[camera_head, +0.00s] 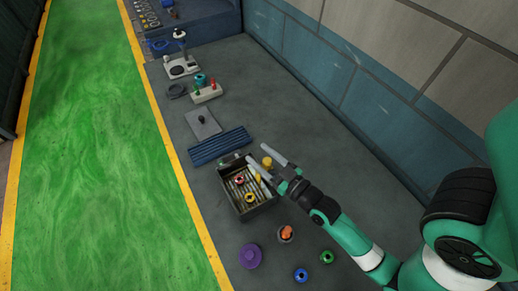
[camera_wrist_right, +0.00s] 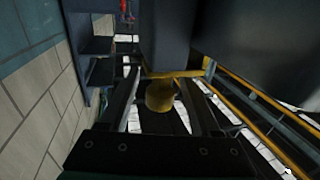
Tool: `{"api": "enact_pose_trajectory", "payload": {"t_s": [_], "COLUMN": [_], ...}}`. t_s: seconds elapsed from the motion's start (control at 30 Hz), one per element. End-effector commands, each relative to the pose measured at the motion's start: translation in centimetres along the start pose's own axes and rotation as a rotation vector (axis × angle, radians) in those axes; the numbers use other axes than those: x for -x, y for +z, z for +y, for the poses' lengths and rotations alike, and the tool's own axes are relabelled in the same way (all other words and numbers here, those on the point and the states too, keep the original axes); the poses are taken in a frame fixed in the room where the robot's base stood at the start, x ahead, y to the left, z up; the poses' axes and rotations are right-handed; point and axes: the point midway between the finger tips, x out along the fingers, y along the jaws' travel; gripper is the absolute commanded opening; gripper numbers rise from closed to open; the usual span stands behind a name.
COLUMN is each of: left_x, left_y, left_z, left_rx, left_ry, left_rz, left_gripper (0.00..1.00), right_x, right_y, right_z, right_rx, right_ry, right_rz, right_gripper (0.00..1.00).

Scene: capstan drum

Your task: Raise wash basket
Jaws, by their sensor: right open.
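The wash basket (camera_head: 258,210) is a dark open box with a slatted inside, standing on the grey bench. My left gripper is not in view.
A ribbed blue mat (camera_head: 219,146) lies just beyond the basket. A purple round piece (camera_head: 250,256), an orange-topped piece (camera_head: 286,233), and blue (camera_head: 301,275) and green rings (camera_head: 327,257) lie nearer. A block wall (camera_head: 380,85) runs along the right; the bench beside it is clear.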

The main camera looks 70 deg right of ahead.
Motion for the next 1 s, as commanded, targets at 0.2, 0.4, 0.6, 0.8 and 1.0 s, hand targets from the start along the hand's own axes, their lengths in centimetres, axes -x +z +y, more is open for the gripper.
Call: {"api": "enact_pose_trajectory", "payload": {"t_s": [0.2,0.4,0.6,0.8,1.0], "left_x": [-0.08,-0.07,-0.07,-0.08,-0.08], "left_y": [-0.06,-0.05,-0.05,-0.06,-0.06], "left_z": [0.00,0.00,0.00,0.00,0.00], "left_rx": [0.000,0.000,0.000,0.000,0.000], "left_ry": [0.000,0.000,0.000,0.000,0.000], "left_rz": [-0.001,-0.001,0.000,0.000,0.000], "left_gripper": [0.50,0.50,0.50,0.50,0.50], "right_x": [-1.02,-0.98,-0.96,-0.95,-0.95], "right_y": [0.09,0.10,0.08,0.07,0.06], "right_z": [0.00,0.00,0.01,0.01,0.01], "right_rx": [0.000,0.000,0.000,0.000,0.000], "right_ry": [0.000,0.000,0.000,0.000,0.000], "right_rz": [-0.001,-0.001,-0.001,-0.001,-0.001], "right_gripper": [0.64,0.57,0.21,0.00,0.00]}}
